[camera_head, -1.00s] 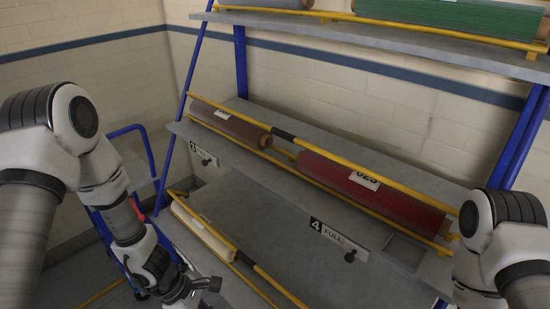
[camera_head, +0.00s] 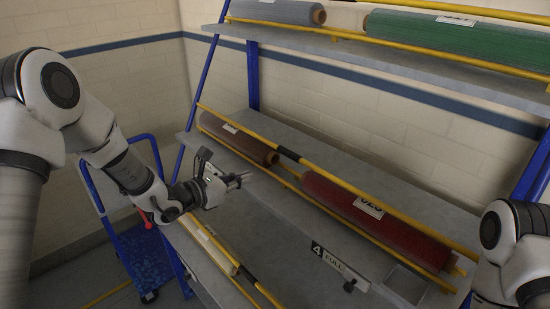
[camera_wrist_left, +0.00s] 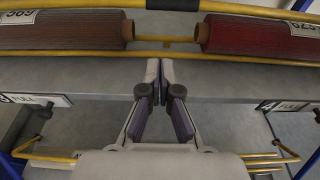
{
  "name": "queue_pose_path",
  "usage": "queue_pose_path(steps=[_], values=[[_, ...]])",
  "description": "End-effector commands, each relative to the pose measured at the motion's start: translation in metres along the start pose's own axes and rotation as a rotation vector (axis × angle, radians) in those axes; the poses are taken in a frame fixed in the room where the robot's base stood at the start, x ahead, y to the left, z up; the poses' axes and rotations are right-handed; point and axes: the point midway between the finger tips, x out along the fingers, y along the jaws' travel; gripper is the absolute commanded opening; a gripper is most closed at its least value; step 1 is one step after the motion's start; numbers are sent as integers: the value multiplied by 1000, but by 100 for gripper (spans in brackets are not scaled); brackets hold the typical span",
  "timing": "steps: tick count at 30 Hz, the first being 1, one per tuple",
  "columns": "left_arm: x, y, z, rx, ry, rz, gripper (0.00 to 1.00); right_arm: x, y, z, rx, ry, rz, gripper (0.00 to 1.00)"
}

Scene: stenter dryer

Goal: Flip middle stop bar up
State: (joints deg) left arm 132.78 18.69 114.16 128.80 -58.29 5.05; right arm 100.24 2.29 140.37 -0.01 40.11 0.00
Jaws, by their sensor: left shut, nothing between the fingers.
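The middle stop bar (camera_head: 345,184) is a long yellow bar with a black sleeve (camera_head: 289,154) near its middle. It runs along the front of the middle shelf, across a brown roll (camera_head: 235,138) and a red roll (camera_head: 375,218). In the left wrist view the bar (camera_wrist_left: 90,9) crosses the top edge, its black part above the gap between the rolls. My left gripper (camera_head: 247,178) is shut and empty, in front of the shelf, below and left of the black sleeve. In the wrist view its fingertips (camera_wrist_left: 160,66) point at the gap. My right gripper is out of view.
A lower yellow rail (camera_wrist_left: 80,54) runs under the rolls. The upper shelf (camera_head: 380,50) holds a grey roll (camera_head: 275,12) and a green roll (camera_head: 440,35). Another yellow bar (camera_head: 218,250) lies lower down. A blue cart (camera_head: 145,255) stands at the left.

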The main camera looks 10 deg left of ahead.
Motion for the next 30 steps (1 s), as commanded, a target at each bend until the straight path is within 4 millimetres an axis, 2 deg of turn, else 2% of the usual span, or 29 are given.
queue_pose_path(steps=[1, 10, 15, 20, 30], values=[[10, -1, 2, 4, 5, -3, 0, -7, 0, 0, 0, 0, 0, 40], [76, -2, 3, 4, 2, -4, 0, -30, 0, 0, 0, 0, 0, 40], [96, -1, 24, 1, 1, -2, 0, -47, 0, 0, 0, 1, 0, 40], [104, -1, 28, -1, 1, -1, 0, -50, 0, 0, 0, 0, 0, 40], [105, 0, 28, -1, 3, -1, 0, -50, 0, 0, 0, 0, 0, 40]])
